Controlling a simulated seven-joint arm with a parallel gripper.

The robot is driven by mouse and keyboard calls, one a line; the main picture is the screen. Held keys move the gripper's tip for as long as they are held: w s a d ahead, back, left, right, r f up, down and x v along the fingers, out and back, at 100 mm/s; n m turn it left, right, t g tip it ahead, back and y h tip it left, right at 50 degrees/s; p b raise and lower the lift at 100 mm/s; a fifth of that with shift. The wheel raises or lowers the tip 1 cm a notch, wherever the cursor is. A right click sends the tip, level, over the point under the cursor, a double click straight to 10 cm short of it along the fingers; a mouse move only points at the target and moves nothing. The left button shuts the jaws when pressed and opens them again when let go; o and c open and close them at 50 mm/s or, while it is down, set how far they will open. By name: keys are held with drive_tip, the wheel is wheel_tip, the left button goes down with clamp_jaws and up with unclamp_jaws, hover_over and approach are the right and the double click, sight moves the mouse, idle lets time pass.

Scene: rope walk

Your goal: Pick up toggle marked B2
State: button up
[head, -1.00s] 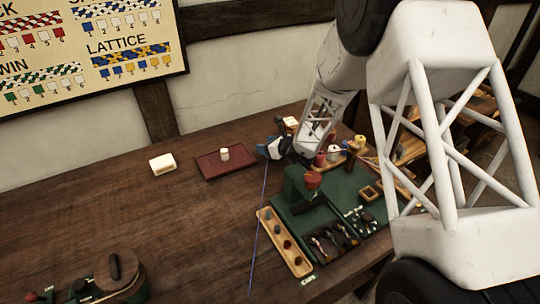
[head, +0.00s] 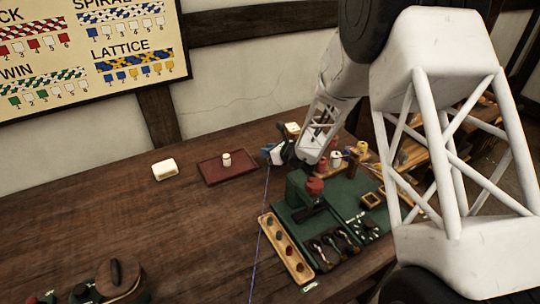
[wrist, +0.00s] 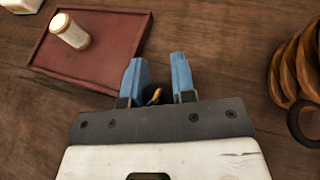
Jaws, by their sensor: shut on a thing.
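My gripper (wrist: 156,75) has its blue fingers closed on a small brass-coloured piece (wrist: 155,95), low between them. Most of the piece is hidden, and no marking can be read on it, so I cannot tell if it is toggle B2. In the head view my gripper (head: 272,154) is at the right of the red tray, above the table. A thin blue cord (head: 262,215) runs from near its fingers down toward the table's front.
A dark red tray (head: 215,178) holds a small white-topped cylinder (head: 227,159). A white block (head: 165,169) lies to its left. A green-matted board (head: 296,225) with tools and a wooden tray of knobs (head: 283,252) stands in front. The table's left middle is clear.

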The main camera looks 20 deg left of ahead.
wheel_tip(320, 180, up, 10)
idle(0.7)
idle(0.5)
